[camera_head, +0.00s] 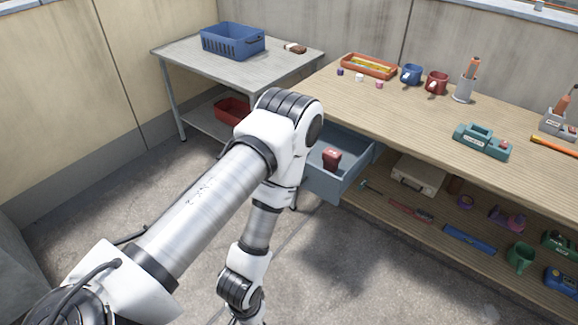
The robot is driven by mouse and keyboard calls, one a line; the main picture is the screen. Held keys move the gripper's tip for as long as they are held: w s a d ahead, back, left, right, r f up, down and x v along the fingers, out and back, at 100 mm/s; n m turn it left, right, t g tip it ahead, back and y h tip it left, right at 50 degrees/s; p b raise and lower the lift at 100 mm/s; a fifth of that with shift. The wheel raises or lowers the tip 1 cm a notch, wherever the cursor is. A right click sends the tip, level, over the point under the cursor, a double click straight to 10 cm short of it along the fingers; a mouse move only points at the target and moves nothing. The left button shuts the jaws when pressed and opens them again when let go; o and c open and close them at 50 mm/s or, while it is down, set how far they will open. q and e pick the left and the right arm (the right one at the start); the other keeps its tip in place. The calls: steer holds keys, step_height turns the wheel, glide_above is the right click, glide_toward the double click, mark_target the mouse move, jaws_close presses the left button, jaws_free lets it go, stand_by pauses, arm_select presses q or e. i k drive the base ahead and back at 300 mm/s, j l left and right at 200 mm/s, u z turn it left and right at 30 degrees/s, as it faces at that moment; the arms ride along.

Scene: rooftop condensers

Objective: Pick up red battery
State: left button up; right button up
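A dark red battery (332,160) stands in an open blue-grey drawer (334,187) under the left end of the wooden workbench (415,105). It looks upright, and the drawer walls are around it. My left arm comes in from the left, bends at the elbow just left of the drawer and hangs down to the bottom edge. My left gripper is out of frame below. My left elbow and forearm cover part of the drawer's left side. My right arm and gripper are not in view.
A grey side table (200,57) holds a blue basket (232,41), with a red bin (232,111) below. The bench top carries an orange tray (368,66), mugs and a teal tool (481,141). The shelf below holds a beige case (418,174) and several tools. The floor in front is clear.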

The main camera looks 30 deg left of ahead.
mark_target(331, 158)
steer(key=u, duration=0.85)
steer(key=k+j, duration=0.05)
steer(key=j, duration=0.05)
